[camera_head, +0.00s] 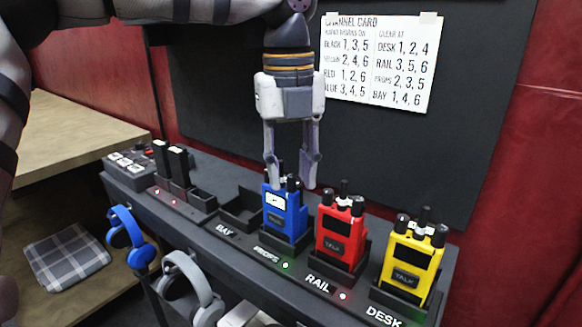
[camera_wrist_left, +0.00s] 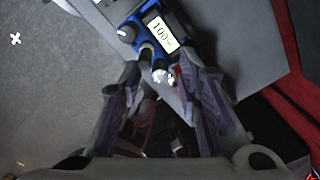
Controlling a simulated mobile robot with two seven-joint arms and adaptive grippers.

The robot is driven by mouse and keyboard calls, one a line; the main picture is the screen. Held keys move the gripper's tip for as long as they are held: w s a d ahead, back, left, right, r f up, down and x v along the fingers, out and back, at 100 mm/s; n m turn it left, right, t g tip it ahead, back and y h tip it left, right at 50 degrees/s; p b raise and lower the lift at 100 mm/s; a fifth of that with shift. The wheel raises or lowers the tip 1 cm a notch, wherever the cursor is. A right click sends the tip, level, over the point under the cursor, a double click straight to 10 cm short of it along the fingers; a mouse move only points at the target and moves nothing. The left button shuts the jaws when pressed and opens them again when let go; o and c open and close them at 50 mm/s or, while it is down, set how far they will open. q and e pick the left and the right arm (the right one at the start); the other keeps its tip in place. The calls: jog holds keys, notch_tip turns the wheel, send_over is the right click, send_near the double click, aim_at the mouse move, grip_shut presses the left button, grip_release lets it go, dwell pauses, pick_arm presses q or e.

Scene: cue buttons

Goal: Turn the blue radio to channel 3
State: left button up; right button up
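The blue radio (camera_head: 284,216) stands upright in the holder labelled PROPS, with a lit display and dark knobs on top. My left gripper (camera_head: 290,184) points down just above it, fingers apart. In the left wrist view the blue radio (camera_wrist_left: 150,30) is at the top, its display seeming to read 100. A dark knob with a pale top (camera_wrist_left: 160,74) sits between the tips of my left gripper (camera_wrist_left: 165,78), with gaps beside it; whether a finger touches it is unclear. The channel card (camera_head: 378,62) on the back board lists BLUE 3, 4, 5 and PROPS 2, 3, 5. My right gripper is not in view.
A red radio (camera_head: 340,230) stands close right of the blue one at RAIL, and a yellow radio (camera_head: 411,262) at DESK. The BAY holder (camera_head: 240,208) is empty. Blue headphones (camera_head: 128,240) and grey headphones (camera_head: 190,285) hang at the front edge.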

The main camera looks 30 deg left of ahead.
aim_at(290, 177)
pick_arm(q)
grip_shut()
jog(key=n, duration=0.4)
jog(key=shift+n, duration=0.4)
jog(key=shift+o, duration=1.4)
grip_release()
notch_tip(290, 177, up, 12)
jog(key=shift+s, duration=0.15)
